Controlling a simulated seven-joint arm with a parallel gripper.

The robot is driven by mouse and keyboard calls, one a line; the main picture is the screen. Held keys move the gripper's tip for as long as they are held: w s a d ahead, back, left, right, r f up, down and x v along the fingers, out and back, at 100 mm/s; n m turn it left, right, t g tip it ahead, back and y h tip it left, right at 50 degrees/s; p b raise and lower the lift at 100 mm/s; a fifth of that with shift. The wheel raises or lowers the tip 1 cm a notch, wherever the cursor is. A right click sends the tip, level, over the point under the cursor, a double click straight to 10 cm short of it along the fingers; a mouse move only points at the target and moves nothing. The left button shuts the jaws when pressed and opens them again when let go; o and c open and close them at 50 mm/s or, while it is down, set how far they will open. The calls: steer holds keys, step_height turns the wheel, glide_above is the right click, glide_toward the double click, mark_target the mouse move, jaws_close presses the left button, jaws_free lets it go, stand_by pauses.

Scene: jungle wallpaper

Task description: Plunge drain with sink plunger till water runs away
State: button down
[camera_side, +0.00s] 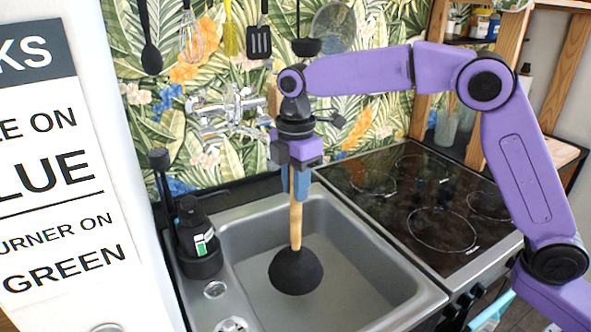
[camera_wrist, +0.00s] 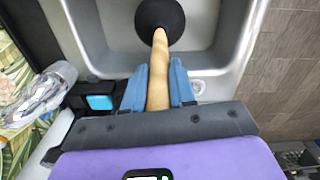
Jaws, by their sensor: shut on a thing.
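The sink plunger has a wooden handle (camera_side: 296,226) and a black rubber cup (camera_side: 296,271). My gripper (camera_side: 300,190) is shut on the upper part of the handle, and the plunger hangs nearly upright with its cup down inside the grey sink (camera_side: 352,305). In the wrist view the handle lies between my blue fingers (camera_wrist: 158,88), and the cup (camera_wrist: 160,18) is at the top, over the basin. I cannot tell whether the cup touches the basin floor. No water is clearly visible.
A chrome faucet (camera_side: 232,112) is on the patterned wall behind the sink. A dark holder with a bottle (camera_side: 199,240) stands at the sink's left edge. A black cooktop (camera_side: 425,195) lies to the right. Utensils (camera_side: 258,42) hang above. A large sign (camera_side: 50,160) fills the left.

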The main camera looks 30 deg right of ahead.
mark_target(296, 221)
steer(key=shift+f, duration=4.5)
steer(key=shift+f, duration=1.85)
steer(key=shift+r, duration=0.1)
steer(key=shift+r, duration=0.65)
steer(key=shift+f, duration=0.1)
steer(key=shift+f, duration=0.6)
